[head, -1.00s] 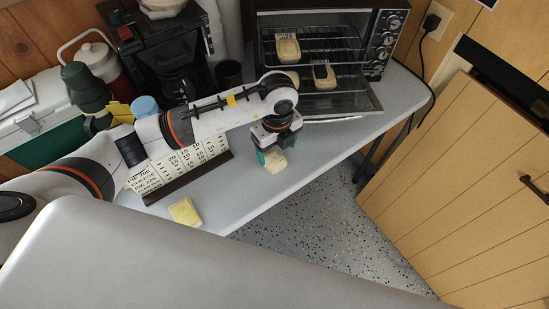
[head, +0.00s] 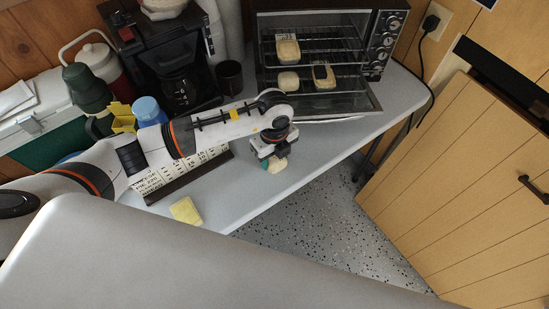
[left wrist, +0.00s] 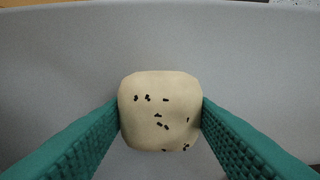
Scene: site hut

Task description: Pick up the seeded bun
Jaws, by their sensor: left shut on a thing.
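The seeded bun (left wrist: 160,112) is pale with several dark seeds on top. It fills the middle of the left wrist view, between the two green fingers of my left gripper (left wrist: 161,118), which touch its sides. In the head view the bun (head: 277,166) shows at the tips of my left gripper (head: 272,162), over the front part of the table. My left gripper is shut on it. I cannot tell from these views how far the bun is above the tabletop. My right gripper does not show.
An open toaster oven (head: 312,105) at the back holds several pale buns on its racks. A coffee maker (head: 172,60), a dark cup (head: 229,77) and a price board (head: 180,180) stand on the table (head: 330,150). A yellow sponge (head: 185,210) lies near the front edge.

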